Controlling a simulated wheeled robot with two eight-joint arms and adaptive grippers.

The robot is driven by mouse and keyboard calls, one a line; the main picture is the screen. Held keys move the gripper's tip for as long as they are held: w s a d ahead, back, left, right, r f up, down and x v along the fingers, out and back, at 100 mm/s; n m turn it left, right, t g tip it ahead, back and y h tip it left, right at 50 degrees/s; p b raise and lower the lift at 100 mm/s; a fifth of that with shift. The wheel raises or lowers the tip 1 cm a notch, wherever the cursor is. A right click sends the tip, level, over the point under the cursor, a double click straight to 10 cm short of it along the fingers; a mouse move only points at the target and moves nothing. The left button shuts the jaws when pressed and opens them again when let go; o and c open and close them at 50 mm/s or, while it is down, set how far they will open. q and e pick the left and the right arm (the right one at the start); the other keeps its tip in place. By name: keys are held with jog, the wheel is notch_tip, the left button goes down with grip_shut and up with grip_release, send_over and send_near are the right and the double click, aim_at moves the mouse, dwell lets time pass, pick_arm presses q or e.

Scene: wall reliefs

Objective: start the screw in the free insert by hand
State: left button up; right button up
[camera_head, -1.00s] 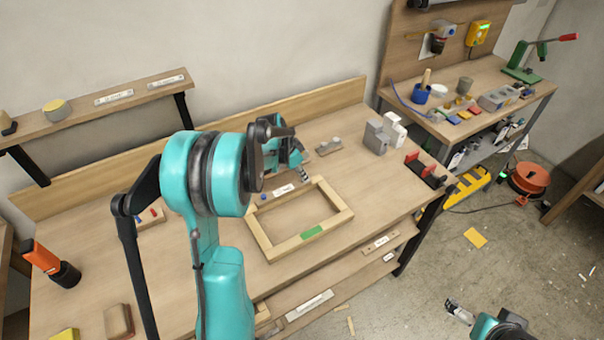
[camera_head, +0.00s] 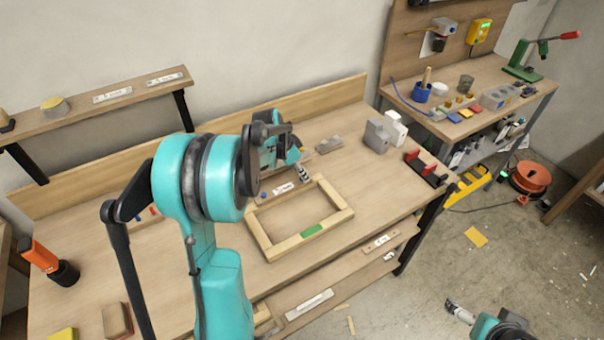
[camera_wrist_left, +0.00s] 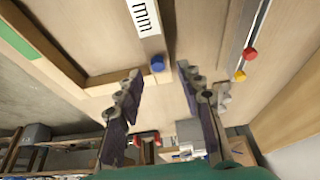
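My left gripper (camera_head: 301,174) is above the workbench, behind the wooden frame (camera_head: 331,227). In the left wrist view its two fingers (camera_wrist_left: 158,76) are apart, with nothing clasped between them. A small blue round piece (camera_wrist_left: 157,63) lies just beyond the gap between the fingertips, beside a label strip marked "mm" (camera_wrist_left: 143,15). A blue piece (camera_head: 263,194) also shows near a white label (camera_head: 283,188) in the head view. I cannot tell which piece is the screw, and no free insert can be made out. My right gripper (camera_head: 459,311) hangs over the floor at lower right; its fingers are too small to read.
In the left wrist view, red (camera_wrist_left: 250,54) and yellow (camera_wrist_left: 239,76) round pieces sit along a strip. Grey blocks (camera_head: 377,136) and a red-jawed clamp (camera_head: 420,162) stand at the bench's right. An orange-and-black tool (camera_head: 46,260) stands at left. The frame's inside is clear.

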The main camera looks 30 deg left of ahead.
pick_arm(q)
jog(key=v, duration=1)
